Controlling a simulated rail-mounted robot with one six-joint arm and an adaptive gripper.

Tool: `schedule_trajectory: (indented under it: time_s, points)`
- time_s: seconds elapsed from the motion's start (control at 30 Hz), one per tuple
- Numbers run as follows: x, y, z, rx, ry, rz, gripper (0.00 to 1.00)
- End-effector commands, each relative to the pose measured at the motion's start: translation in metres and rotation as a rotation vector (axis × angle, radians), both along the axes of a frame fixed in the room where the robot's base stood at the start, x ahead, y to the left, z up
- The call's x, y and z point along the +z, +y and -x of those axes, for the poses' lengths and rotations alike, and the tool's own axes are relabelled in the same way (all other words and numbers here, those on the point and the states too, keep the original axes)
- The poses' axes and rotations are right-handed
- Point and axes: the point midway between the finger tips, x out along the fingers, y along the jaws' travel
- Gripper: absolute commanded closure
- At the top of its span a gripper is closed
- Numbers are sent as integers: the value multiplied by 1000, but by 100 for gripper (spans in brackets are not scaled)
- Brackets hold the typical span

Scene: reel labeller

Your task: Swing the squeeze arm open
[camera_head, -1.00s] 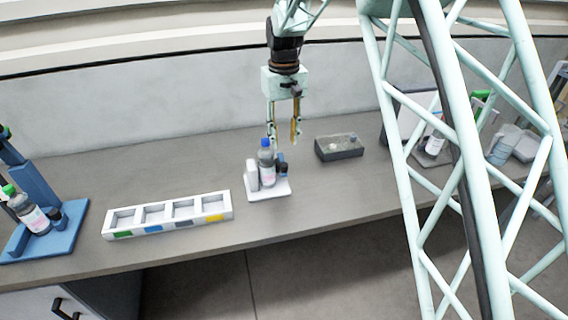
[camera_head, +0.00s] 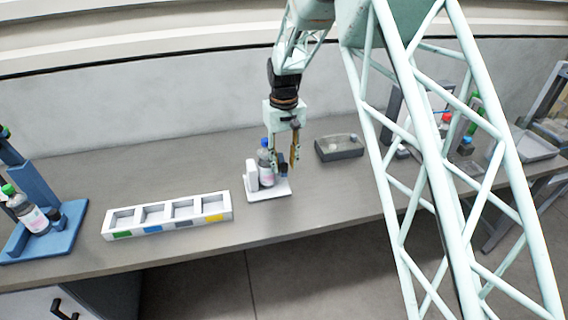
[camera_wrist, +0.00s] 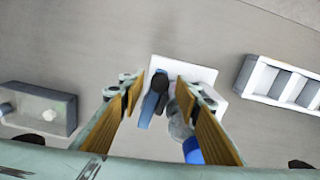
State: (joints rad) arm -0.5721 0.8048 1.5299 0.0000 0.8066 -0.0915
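The labeller is a small white base (camera_head: 268,194) on the bench, with a white block at its left. A grey bottle with a blue cap (camera_head: 265,147) stands upright on it. At its right is the squeeze arm (camera_head: 282,167), a blue piece with a dark roller, partly hidden by my gripper (camera_head: 284,158). In the wrist view the blue squeeze arm (camera_wrist: 149,108) and dark roller lie between the spread fingers of my gripper (camera_wrist: 157,84), with gaps on both sides. The bottle's blue cap (camera_wrist: 193,150) is beside the right finger. My gripper is open and empty.
A white rack (camera_head: 168,215) with coloured labels lies left of the labeller. A dark grey tray (camera_head: 340,149) stands to its right. A blue stand (camera_head: 66,222) with a green-capped bottle is at far left. Bare bench lies in front.

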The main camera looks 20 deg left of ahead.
Motion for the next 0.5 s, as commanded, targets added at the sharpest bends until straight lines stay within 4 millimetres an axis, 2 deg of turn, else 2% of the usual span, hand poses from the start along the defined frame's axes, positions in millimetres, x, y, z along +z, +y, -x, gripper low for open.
schedule_trajectory:
  time_s: [0.33,0.5]
  points:
    - [-2,0,0,0,0,0,70]
    - [-2,0,0,0,0,0,84]
